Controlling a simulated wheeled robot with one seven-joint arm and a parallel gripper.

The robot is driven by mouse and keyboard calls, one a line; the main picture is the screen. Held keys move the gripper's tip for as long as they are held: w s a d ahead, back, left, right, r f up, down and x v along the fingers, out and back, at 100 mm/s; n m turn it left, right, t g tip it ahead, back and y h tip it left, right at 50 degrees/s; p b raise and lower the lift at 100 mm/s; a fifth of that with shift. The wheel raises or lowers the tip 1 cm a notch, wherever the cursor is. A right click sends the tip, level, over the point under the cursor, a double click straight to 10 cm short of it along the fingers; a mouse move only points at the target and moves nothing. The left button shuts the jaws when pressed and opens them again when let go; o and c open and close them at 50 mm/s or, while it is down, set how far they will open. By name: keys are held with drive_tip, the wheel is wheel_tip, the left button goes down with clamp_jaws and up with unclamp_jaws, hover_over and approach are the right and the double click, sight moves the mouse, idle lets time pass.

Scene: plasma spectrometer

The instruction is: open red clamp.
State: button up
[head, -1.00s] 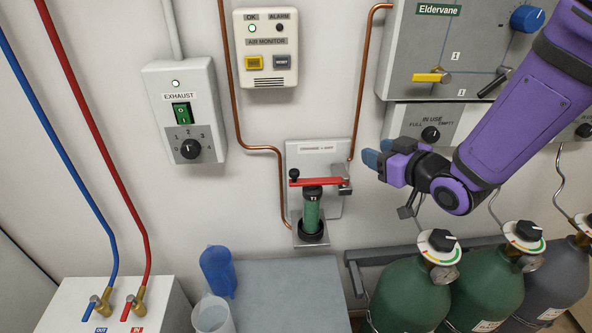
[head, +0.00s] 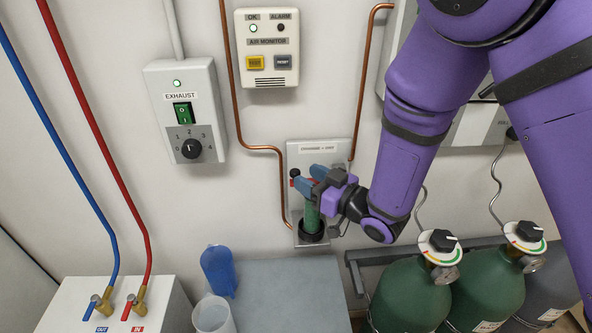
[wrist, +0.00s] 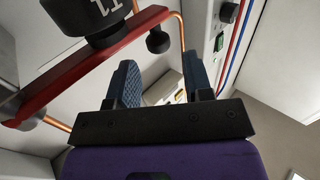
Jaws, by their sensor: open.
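The red clamp bar (wrist: 85,74) crosses the left of the wrist view, over a dark cylinder top (wrist: 95,18) marked 11. A black knob (wrist: 158,40) hangs at the bar's far end. My gripper (wrist: 160,75) is open and empty, its blue fingers beside the bar near that knob, apart from it as far as I can tell. In the head view my gripper (head: 308,182) hides most of the bar. The green cylinder (head: 312,218) stands upright below it in its wall bracket.
A copper pipe (head: 237,110) runs down the wall left of the bracket. The exhaust switch box (head: 185,110) is further left. Green gas bottles (head: 408,295) stand at lower right. A grey bench top (head: 285,295) with a blue bottle (head: 218,271) lies below.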

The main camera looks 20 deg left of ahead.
sight(295, 170)
drive_tip(key=shift+x, duration=2.3)
clamp_jaws()
